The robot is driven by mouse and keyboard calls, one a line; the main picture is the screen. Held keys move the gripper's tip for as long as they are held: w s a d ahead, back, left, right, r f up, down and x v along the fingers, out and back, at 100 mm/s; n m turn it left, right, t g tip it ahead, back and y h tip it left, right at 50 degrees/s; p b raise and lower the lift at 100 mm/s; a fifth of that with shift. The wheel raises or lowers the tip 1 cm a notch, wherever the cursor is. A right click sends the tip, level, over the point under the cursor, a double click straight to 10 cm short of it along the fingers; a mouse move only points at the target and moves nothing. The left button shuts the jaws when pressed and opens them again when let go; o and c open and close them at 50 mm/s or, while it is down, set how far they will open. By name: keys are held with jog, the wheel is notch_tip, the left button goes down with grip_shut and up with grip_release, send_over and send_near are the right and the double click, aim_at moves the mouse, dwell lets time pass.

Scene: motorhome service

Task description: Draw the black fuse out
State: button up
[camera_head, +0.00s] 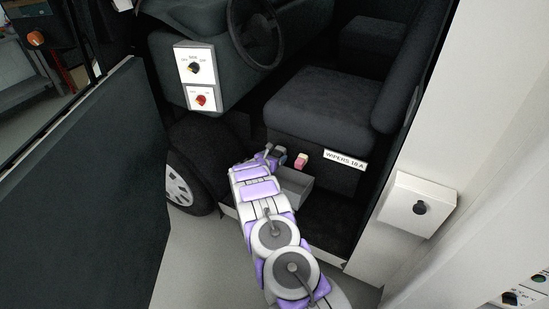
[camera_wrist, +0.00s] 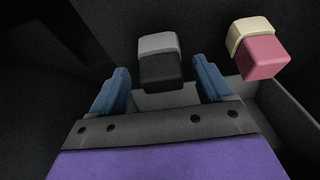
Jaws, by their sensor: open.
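The black fuse (camera_wrist: 160,72) has a black body and a grey part at its far side, and it stands out from the dark seat base in the wrist view. My gripper (camera_wrist: 160,85) is open, with one blue finger on each side of the black fuse and a gap to each. In the head view my gripper (camera_head: 272,152) is at the seat base, and the fuse beside it is small and partly hidden. A pink fuse (camera_wrist: 263,58) with a cream part is to the right of the black one; it also shows in the head view (camera_head: 301,161).
An open grey tray (camera_head: 296,183) lies below the fuses, close under my gripper. A "WIPERS 10 A" label (camera_head: 345,160) is on the seat base. The seat (camera_head: 325,110) is above, the wheel (camera_head: 181,187) to the left, and the open door (camera_head: 85,180) further left.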

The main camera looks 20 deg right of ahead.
grip_shut()
dwell(1.1)
jog(key=shift+s+a+p, duration=0.35)
jog(key=shift+a+p, duration=0.1)
jog(key=shift+a, duration=0.05)
dwell(0.4)
jog(key=c, duration=0.6)
grip_release()
grip_shut()
jog(key=shift+s, duration=0.1)
